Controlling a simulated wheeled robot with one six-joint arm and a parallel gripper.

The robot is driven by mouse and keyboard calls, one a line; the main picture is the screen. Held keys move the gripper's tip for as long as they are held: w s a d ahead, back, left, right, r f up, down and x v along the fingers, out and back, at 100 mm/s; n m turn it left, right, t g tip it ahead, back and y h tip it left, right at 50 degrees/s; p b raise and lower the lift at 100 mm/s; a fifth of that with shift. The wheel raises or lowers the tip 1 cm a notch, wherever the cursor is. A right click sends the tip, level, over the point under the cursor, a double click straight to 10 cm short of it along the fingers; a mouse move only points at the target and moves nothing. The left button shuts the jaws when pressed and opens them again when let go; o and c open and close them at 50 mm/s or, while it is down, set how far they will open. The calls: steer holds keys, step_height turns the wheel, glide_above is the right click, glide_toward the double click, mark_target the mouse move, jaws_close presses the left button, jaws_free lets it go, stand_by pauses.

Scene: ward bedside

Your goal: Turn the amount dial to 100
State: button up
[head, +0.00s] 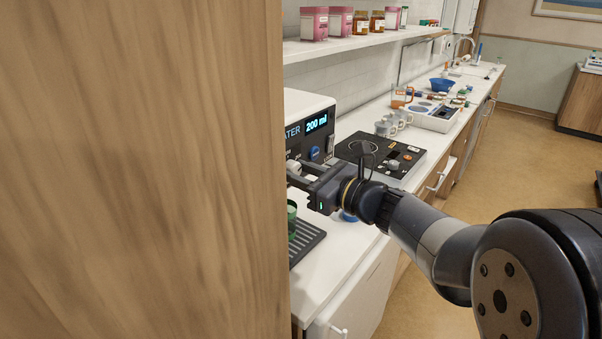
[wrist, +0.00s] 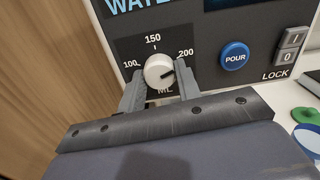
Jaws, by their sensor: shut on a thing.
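The amount dial (wrist: 158,68) is a white round knob on the dark front of the water dispenser (head: 308,101). Marks 100, 150 and 200 run around it from left to right. Its dark pointer line points right, toward the 200 mark (wrist: 186,53). The dispenser's display (head: 316,123) reads 200 ml in the head view. My gripper (wrist: 160,76) is shut on the dial, one finger on each side of it. In the head view my gripper (head: 303,176) reaches the dispenser's front, and the dial is mostly hidden there.
The blue POUR button (wrist: 235,55) and the LOCK switch (wrist: 291,45) are right of the dial. A green cup (head: 292,214) stands by the drip tray (head: 309,236) below my gripper. A wooden panel (head: 140,170) blocks the left. A black hotplate panel (head: 412,152) lies beyond.

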steer(key=shift+f+b, duration=0.1)
steer(key=shift+b, duration=0.25)
steer(key=n+b, duration=1.7)
steer(key=b, duration=0.4)
steer(key=shift+f, duration=0.15)
steer(key=n+b, duration=0.3)
steer(key=shift+n+b, duration=0.35)
steer(key=shift+n, duration=0.05)
steer(key=n+b, duration=0.3)
steer(key=n, duration=0.1)
steer(key=shift+r+n+b, duration=0.2)
steer(key=shift+n+b, duration=0.8)
steer(key=shift+n, duration=0.6)
steer(key=shift+r, duration=0.1)
